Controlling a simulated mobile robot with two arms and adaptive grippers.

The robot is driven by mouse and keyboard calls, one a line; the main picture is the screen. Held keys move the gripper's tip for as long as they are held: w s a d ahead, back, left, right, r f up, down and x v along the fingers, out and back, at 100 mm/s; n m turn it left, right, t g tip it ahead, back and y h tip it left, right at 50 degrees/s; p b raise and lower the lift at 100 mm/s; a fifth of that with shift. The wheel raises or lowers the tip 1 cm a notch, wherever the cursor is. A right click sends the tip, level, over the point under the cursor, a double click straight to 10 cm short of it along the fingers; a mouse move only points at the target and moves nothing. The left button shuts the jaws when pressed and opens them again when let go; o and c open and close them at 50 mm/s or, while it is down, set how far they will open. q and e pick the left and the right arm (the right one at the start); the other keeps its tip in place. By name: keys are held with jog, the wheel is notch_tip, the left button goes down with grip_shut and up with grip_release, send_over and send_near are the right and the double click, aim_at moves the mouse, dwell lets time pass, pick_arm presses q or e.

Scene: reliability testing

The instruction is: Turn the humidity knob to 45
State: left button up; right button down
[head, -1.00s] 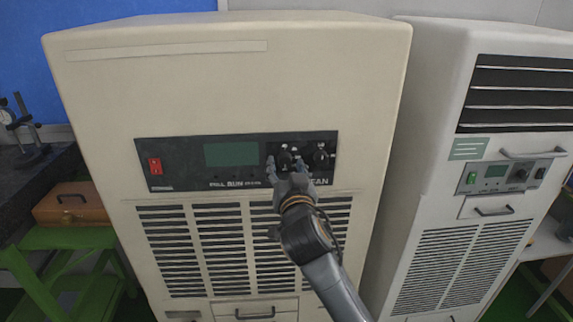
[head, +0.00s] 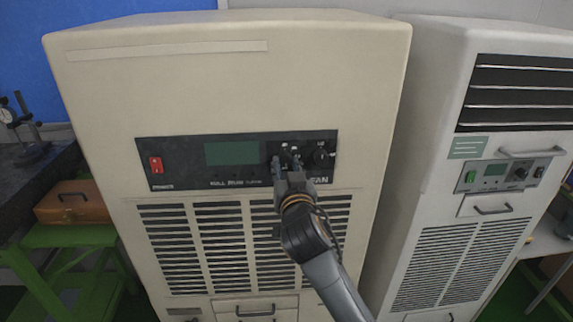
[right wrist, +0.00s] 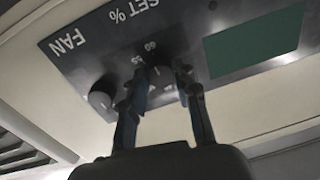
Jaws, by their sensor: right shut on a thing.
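The dark control panel (head: 190,172) is on the front of the large beige cabinet. My right gripper (head: 287,163) is at the panel, just right of the green display. In the right wrist view, its two fingers (right wrist: 160,88) are shut on a dark round knob (right wrist: 162,76), one on each side. I take this as the humidity knob, with small scale numbers around it and "SET %" printed on the panel. The exact setting is too small and partly hidden to read. The dark green display (head: 231,153) shows no readable value. My left gripper is not in view.
A second dark knob (head: 321,157) sits close beside the held one. A red switch (head: 156,164) is at the panel's left end. Vent slats (head: 168,245) lie below. A white cabinet (head: 437,130) stands at right, and a brown case (head: 72,207) at left.

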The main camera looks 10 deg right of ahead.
jog(key=n+p, duration=0.3)
jog(key=n, duration=0.3)
jog(key=shift+r+p, duration=0.2)
jog(key=shift+p, duration=0.15)
jog(key=n+p, duration=0.1)
jog(key=n, duration=0.1)
jog(key=shift+d+n+g+h, duration=0.1)
jog(key=shift+n+g+h, duration=0.2)
jog(key=shift+n+p, duration=0.4)
jog(key=shift+n, duration=0.5)
jog(key=n, duration=0.6)
jog(key=shift+n+h, duration=0.3)
jog(key=shift+n, duration=0.1)
jog(key=n, duration=0.4)
jog(key=shift+h, duration=0.3)
jog(key=shift+n, duration=1.5)
